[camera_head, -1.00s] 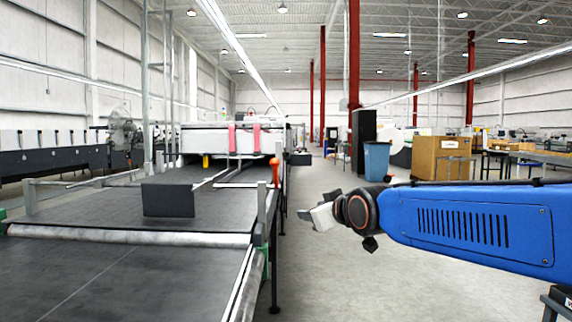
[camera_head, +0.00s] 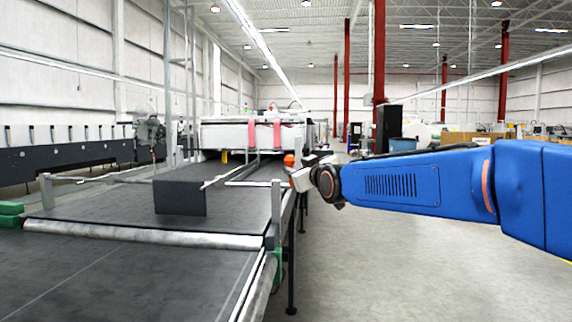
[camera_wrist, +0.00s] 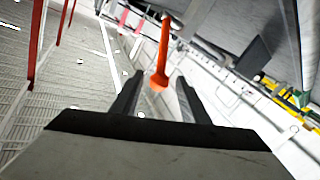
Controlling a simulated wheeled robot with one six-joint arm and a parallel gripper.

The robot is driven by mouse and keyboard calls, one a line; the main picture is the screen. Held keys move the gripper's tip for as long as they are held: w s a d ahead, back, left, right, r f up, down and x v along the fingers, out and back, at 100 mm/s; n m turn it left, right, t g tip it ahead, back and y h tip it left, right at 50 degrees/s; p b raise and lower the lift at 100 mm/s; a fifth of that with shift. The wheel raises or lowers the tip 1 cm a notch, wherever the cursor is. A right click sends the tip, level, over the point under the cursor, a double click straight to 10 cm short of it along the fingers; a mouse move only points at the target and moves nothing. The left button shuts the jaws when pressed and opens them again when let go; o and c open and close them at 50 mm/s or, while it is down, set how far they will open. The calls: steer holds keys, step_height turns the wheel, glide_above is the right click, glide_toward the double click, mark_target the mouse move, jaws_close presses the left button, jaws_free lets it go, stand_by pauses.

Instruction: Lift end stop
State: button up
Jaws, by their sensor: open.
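A dark upright plate (camera_head: 180,197), possibly the end stop, stands on the dark belt (camera_head: 120,210) in the head view. An orange handle (camera_head: 289,160) sits at the right side of the conveyor, beyond the plate. My gripper (camera_head: 298,172) is close to the handle and partly covers it. In the wrist view my gripper (camera_wrist: 160,88) is open, its two dark fingers apart. The orange handle (camera_wrist: 162,60) shows there as a long stem with a thicker end, in line with the gap between the fingertips. I cannot tell whether they touch it.
A metal roller (camera_head: 140,234) crosses the belt in front, and a metal post (camera_head: 276,208) stands at its right edge. A white machine part with pink strips (camera_head: 277,135) lies behind. The grey floor (camera_head: 400,240) to the right is clear.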

steer(key=x, duration=1)
steer(key=shift+a, duration=0.1)
steer(key=shift+w, duration=0.1)
jaws_close()
